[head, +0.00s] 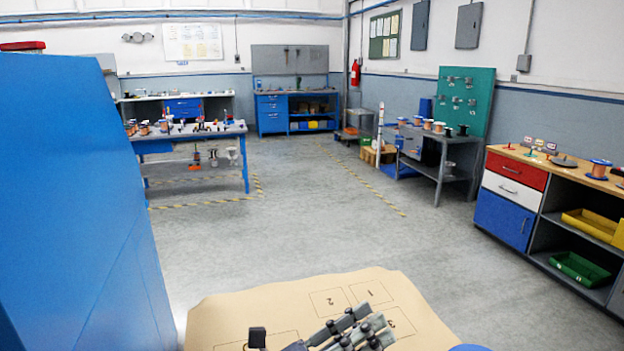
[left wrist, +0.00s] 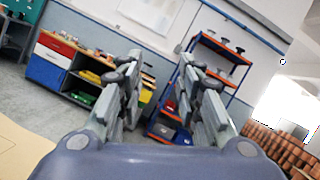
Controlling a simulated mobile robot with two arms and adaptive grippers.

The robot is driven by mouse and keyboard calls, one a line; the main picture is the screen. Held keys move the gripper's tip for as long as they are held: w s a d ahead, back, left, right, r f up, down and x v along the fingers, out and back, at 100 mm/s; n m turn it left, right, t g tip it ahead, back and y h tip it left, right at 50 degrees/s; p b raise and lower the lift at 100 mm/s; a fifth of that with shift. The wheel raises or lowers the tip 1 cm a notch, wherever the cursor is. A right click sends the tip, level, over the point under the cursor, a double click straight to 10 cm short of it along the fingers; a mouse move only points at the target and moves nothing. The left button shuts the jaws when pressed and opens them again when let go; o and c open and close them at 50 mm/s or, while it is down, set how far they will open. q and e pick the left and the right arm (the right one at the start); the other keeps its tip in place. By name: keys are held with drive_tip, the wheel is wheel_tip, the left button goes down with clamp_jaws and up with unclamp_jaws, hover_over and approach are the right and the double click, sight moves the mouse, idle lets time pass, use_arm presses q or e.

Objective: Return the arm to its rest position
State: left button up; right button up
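My left gripper (head: 335,333) shows at the bottom edge of the head view, over a tan sheet (head: 225,312) with numbered outlines; the frame edge cuts off part of it. In the left wrist view its fingers (left wrist: 160,62) stand apart with a clear gap. Nothing is held between them. Whether it touches the sheet cannot be told. My right gripper is in neither view.
A large blue panel (head: 70,200) fills the left. A workbench (head: 190,134) with spools stands behind it. A cabinet (head: 513,190) with bins is at the right. A shelving rack (left wrist: 216,55) shows in the wrist view. The middle floor is clear.

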use_arm(q)
drive_tip(key=w+a+f+n+t+y, duration=0.1)
drive_tip(key=w+a+n+t+y, duration=0.2)
drive_tip(key=a+n+t+y, duration=0.5)
drive_tip(key=w+a+f+n+t+y, duration=0.1)
drive_tip(key=w+a+n+t+y, duration=0.3)
drive_tip(key=n, duration=0.9)
drive_tip(key=s+a+f+n+g+y, duration=0.3)
drive_tip(key=a+f+n+g+y, duration=0.1)
drive_tip(key=a+f+n, duration=0.4)
drive_tip(key=s+a+f+n+g+y, duration=0.4)
drive_tip(key=a+f+n+y, duration=0.15)
drive_tip(key=f, duration=0.45)
drive_tip(key=s+a+f+n+g+h, duration=0.1)
drive_tip(key=s+f+n+g, duration=0.4)
drive_tip(key=s, duration=0.5)
drive_tip(key=s+a+f+n+g+h, duration=0.1)
drive_tip(key=s+a+f+n+g, duration=0.15)
drive_tip(key=s+f+g, duration=0.55)
drive_tip(key=s+f+t+p, duration=0.1)
drive_tip(key=s+f, duration=0.1)
drive_tip(key=f, duration=1)
drive_tip(key=s+f+t+p, duration=0.1)
drive_tip(key=s+f, duration=0.1)
drive_tip(key=f, duration=1.1)
drive_tip(key=s+a+f+g, duration=0.1)
drive_tip(key=s+a+f, duration=0.1)
drive_tip(key=s+f, duration=1.2)
drive_tip(key=s, duration=0.2)
drive_tip(key=shift+s+p, duration=0.3)
